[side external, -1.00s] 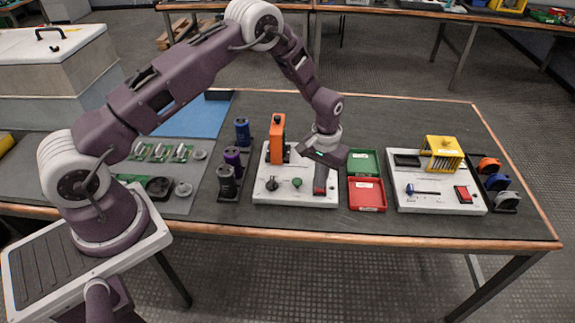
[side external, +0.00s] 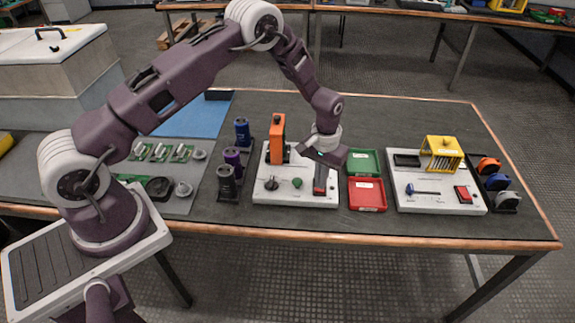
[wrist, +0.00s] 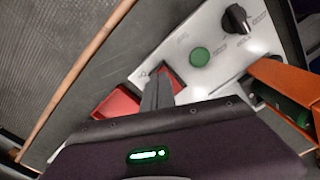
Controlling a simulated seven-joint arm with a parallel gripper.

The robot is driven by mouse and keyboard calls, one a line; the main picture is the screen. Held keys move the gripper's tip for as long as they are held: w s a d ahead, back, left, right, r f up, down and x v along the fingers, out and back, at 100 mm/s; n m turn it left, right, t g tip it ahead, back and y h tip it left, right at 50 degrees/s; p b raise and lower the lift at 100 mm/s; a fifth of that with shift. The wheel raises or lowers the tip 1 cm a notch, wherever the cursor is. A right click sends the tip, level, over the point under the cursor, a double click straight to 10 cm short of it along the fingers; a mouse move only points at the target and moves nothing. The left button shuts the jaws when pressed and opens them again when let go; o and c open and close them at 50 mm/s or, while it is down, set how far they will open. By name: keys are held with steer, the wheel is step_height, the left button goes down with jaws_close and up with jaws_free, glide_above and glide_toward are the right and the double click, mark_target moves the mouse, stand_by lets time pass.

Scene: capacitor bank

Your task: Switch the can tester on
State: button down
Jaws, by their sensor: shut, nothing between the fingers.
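The white tester panel (side external: 300,195) lies in mid-table. It bears an upright orange holder (side external: 277,140), a black knob (side external: 271,184), a green button (side external: 297,182) and a red switch (side external: 319,191) at its right. My gripper (side external: 322,182) points down at the red switch, shut and empty, and hides part of it. In the wrist view the shut dark fingers (wrist: 155,95) lie across red, with red showing on both sides (wrist: 117,104). Whether the fingertips touch the switch, and which way it is tilted, I cannot tell. The green button (wrist: 200,57) and black knob (wrist: 236,18) also show there.
Green (side external: 363,162) and red (side external: 367,195) trays stand just right of the panel. A second white panel (side external: 430,205) farther right has a yellow rack (side external: 442,152) and its own red switch (side external: 463,194). Blue, purple and dark cans (side external: 233,157) stand left of the tester panel.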

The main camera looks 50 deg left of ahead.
steer(key=shift+f, duration=0.85)
stand_by(0.4)
steer(key=shift+r, duration=3.5)
steer(key=s+r+t, duration=0.1)
steer(key=s+r, duration=0.2)
steer(key=r, duration=0.5)
steer(key=s+r+m+t, duration=0.1)
steer(key=s+r, duration=0.3)
steer(key=r, duration=0.4)
steer(key=s+r+t, duration=0.1)
steer(key=s+r, duration=0.2)
steer(key=r, duration=0.5)
steer(key=s+r+m+t, duration=0.1)
steer(key=s+r, duration=0.1)
steer(key=s, duration=0.9)
steer(key=s+r+m+t, duration=0.1)
steer(key=s+r, duration=0.2)
steer(key=s, duration=0.8)
steer(key=shift+s+r+t, duration=0.15)
steer(key=shift+r+t, duration=0.15)
steer(key=shift+r, duration=0.05)
